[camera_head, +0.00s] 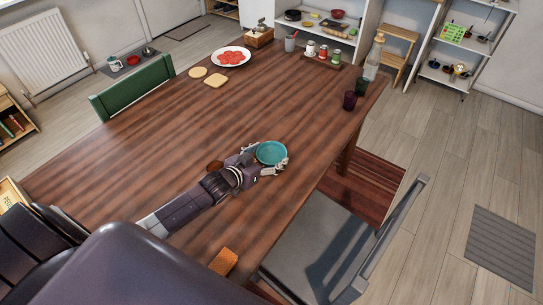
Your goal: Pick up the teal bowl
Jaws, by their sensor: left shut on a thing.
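The teal bowl (271,153) is round and shallow, near the right-hand edge of the wooden table (150,140). My left gripper (270,161) reaches it from the lower left, with a finger on either side of the bowl's near part. The gripper is shut on the bowl. Whether the bowl is lifted off the table or still touches it, I cannot tell. My right gripper is not in view.
A brown round thing (215,166) lies just left of my left gripper. A wooden block (224,262) is at the near edge. Dark glasses (350,100), a bottle (374,58) and a red-filled plate (231,57) stand farther back. A grey chair (320,250) is at the right.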

